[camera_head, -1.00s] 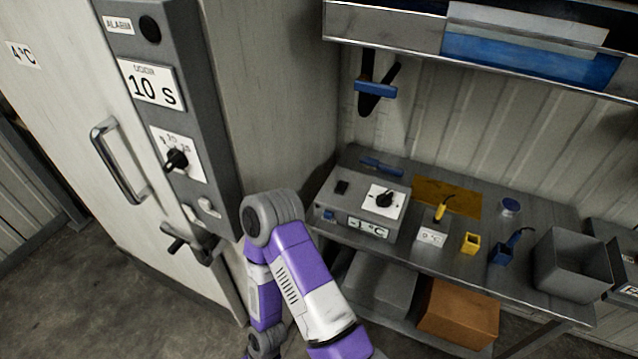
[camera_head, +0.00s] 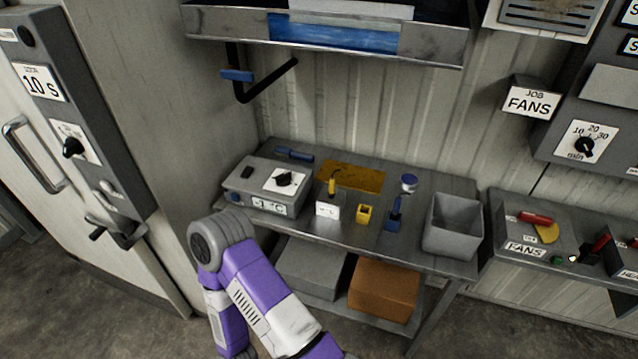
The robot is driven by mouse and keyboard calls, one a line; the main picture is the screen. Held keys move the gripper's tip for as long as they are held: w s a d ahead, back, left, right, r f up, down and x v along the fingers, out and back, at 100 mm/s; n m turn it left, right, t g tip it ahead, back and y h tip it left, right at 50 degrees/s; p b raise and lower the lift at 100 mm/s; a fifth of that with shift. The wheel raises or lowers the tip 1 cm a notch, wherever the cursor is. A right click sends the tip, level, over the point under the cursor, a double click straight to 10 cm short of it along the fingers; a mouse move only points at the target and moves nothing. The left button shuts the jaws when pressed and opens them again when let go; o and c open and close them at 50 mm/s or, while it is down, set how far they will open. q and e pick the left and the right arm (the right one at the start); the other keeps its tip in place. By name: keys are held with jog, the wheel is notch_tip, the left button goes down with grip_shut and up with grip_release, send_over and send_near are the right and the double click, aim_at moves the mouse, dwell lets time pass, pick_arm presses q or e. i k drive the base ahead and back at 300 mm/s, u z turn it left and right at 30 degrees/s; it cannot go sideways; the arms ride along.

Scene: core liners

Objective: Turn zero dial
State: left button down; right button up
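A grey box with a black dial (camera_head: 284,179) on a white plate stands at the left of the metal workbench (camera_head: 440,262). Its front label (camera_head: 268,206) seems to read -1 °C. I cannot make out the marks around this dial. Other dials show too: a black knob (camera_head: 73,147) on the door panel at left, and a minutes dial (camera_head: 585,146) marked 10, 20, 30 at right. A purple and white arm of mine is in front of the bench at lower centre. Neither gripper is in view.
On the bench are a yellow mat (camera_head: 352,177), a yellow-handled tool (camera_head: 331,186), a yellow cup (camera_head: 366,214), a blue holder (camera_head: 394,220) and a grey bin (camera_head: 453,226). An orange box (camera_head: 384,289) is on the lower shelf. A shelf (camera_head: 330,35) overhangs.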

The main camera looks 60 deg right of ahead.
aim_at(283, 179)
jog(key=u, duration=0.05)
jog(key=k, duration=0.15)
jog(key=z, duration=1.1)
